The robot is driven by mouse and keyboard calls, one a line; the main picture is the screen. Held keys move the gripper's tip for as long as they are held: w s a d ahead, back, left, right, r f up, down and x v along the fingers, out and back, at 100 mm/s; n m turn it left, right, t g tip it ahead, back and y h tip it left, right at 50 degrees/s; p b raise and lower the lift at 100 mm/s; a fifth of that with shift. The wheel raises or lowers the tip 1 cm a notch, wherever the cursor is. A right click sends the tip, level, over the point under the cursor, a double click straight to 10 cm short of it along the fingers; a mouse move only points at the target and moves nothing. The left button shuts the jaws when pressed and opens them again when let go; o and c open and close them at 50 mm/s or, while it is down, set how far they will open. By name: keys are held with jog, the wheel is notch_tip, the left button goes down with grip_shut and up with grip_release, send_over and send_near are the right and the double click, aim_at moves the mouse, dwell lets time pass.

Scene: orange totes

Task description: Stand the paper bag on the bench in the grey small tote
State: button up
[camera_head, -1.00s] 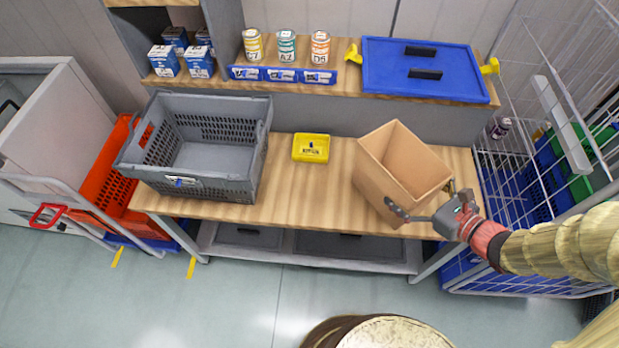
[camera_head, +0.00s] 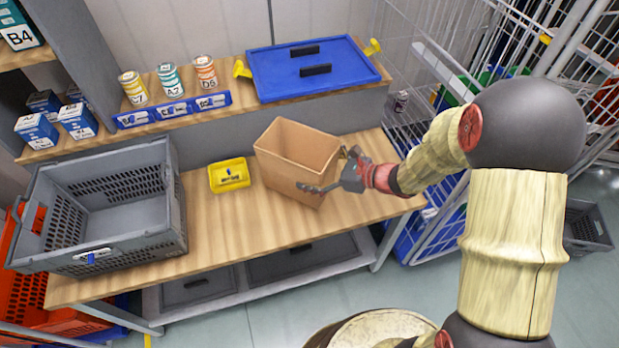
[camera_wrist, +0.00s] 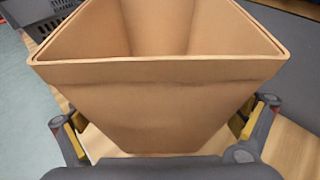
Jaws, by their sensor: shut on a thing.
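The paper bag (camera_head: 297,165) is a brown, open-topped bag over the right half of the wooden bench in the head view. It is roughly upright with a slight lean; I cannot tell whether its base touches the bench. My gripper (camera_head: 328,170) is shut on it, one finger at each side of its near face. In the wrist view the bag (camera_wrist: 150,105) fills the middle, mouth toward the top, between the fingers of my gripper (camera_wrist: 158,122). The grey small tote (camera_head: 140,247) stands at the bench's left end, open and seemingly empty.
A small yellow tray (camera_head: 229,184) lies on the bench (camera_head: 225,230) between tote and bag. A shelf behind carries cans (camera_head: 170,80), blue-white boxes (camera_head: 78,120) and a blue lid (camera_head: 300,88). A wire cage (camera_head: 400,70) stands at the right; an orange crate (camera_head: 30,300) is at lower left.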

aim_at(310, 168)
jog(key=shift+w+a+f+b, duration=0.2)
jog(key=shift+w+f, duration=0.25)
jog(key=shift+f, duration=0.15)
jog(key=shift+w+a+f+b, duration=0.1)
jog(key=shift+w+f+b, duration=0.1)
jog(key=shift+w+f, duration=0.35)
notch_tip(310, 168, down, 4)
jog(key=shift+w+r+b, duration=0.1)
jog(key=shift+r+b, duration=0.15)
jog(key=shift+b, duration=0.8)
jog(key=shift+r, duration=0.1)
jog(key=o, duration=0.8)
jog(key=shift+f, duration=0.2)
